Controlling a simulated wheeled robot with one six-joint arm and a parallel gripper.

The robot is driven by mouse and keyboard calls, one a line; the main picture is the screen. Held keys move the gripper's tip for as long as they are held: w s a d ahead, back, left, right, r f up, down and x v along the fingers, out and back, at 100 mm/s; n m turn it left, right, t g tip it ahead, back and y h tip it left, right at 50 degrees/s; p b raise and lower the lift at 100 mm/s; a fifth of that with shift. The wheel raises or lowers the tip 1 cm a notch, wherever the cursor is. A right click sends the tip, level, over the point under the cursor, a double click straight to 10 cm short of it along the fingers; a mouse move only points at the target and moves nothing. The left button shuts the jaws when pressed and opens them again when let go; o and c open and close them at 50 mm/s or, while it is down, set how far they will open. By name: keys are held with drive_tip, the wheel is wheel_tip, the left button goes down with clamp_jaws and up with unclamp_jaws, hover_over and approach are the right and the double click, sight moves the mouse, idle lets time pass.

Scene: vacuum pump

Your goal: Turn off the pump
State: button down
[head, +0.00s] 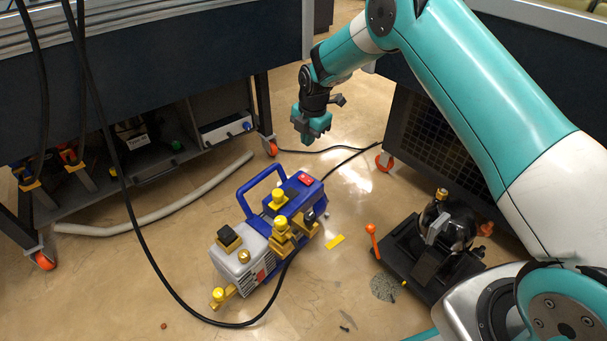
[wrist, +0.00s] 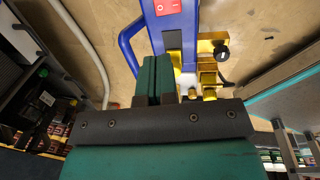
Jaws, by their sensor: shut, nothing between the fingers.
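The vacuum pump (head: 262,240) stands on the floor, blue and white with yellow caps and fittings and a blue carry handle (head: 262,187). A red switch (head: 305,180) sits on the top of its blue end. In the wrist view the red rocker switch (wrist: 168,8) is at the top edge, partly cut off, beyond my fingertips. My gripper (head: 311,138) hangs above and behind the pump, apart from it. In the wrist view its two green fingers (wrist: 153,75) are together, with nothing held. I cannot tell the switch position.
A black cable (head: 345,160) runs along the floor from the pump. A grey hose (head: 150,215) lies at the left by a wheeled bench (head: 150,75). A black device (head: 430,255) with an orange-tipped lever stands at the right.

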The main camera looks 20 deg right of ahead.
sight(307, 179)
drive_tip(key=f+b, duration=0.3)
drive_tip(key=f, duration=0.1)
drive_tip(key=w+f+b, duration=0.1)
drive_tip(key=f+b, duration=0.2)
drive_tip(key=f, duration=0.2)
drive_tip(key=a+f+b, duration=0.1)
drive_tip(key=f+b, duration=0.2)
drive_tip(key=f, duration=0.2)
drive_tip(key=shift+w, duration=0.2)
drive_tip(key=shift+r, duration=0.1)
drive_tip(key=shift+d, duration=0.2)
drive_tip(key=shift+a+p, duration=0.25)
drive_tip(key=shift+p, duration=0.05)
drive_tip(key=shift+f, duration=0.2)
drive_tip(key=shift+d+r, duration=0.1)
drive_tip(key=shift+d, duration=0.05)
drive_tip(key=shift+s+d+r+p, duration=0.2)
drive_tip(key=shift+s+d+p, duration=0.15)
drive_tip(key=shift+s+p, duration=0.4)
drive_tip(key=shift+w, duration=0.15)
